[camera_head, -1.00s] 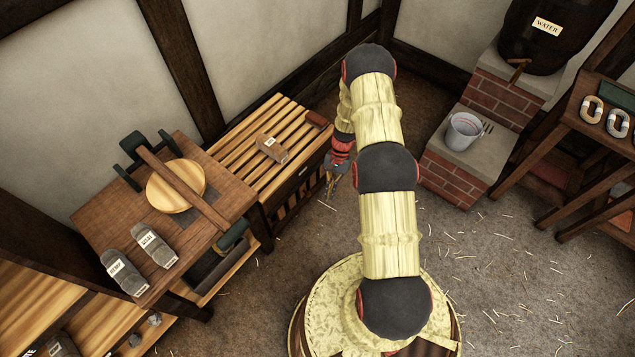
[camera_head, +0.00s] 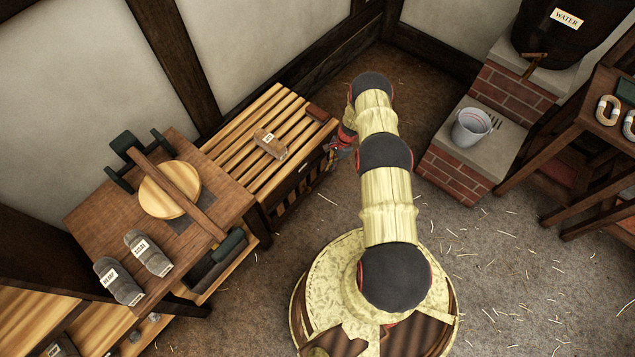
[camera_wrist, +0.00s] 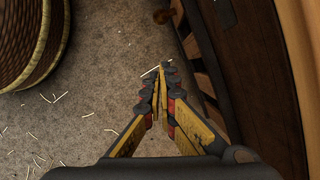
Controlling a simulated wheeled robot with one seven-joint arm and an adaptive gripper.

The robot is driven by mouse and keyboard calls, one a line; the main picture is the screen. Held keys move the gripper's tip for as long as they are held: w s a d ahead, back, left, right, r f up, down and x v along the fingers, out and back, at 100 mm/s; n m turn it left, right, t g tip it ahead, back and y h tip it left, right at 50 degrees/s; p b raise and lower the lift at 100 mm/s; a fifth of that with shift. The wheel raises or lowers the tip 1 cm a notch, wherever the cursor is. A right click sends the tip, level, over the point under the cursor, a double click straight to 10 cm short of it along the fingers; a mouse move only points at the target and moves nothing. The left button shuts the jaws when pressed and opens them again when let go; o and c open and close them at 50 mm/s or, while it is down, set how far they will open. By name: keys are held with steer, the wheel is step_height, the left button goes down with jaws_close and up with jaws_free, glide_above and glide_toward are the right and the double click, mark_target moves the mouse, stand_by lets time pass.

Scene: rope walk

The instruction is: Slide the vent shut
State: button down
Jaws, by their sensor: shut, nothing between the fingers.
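The slatted wooden drying bench (camera_head: 240,140) stands against the wall, and its front side has a row of dark upright slots (camera_head: 283,203) that look like the vent. In the wrist view the slotted front (camera_wrist: 203,72) runs along the right of the fingers, with a small wooden knob (camera_wrist: 163,16) at its far end. I cannot tell how far the vent is open. My gripper (camera_wrist: 160,76) is shut and empty, pointing down beside the slotted front, short of the knob. In the head view my gripper (camera_head: 336,156) is small and partly hidden by my arm at the bench's right end.
A work table (camera_head: 100,210) with a round wooden disc (camera_head: 168,190) adjoins on the left. Brick steps (camera_head: 462,168) with a bucket (camera_head: 471,127) stand right. The straw-strewn floor between is open.

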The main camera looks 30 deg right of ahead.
steer(key=a+f+b, duration=0.5)
steer(key=a+f, duration=0.2)
steer(key=f, duration=0.3)
stand_by(0.4)
steer(key=shift+a, duration=0.1)
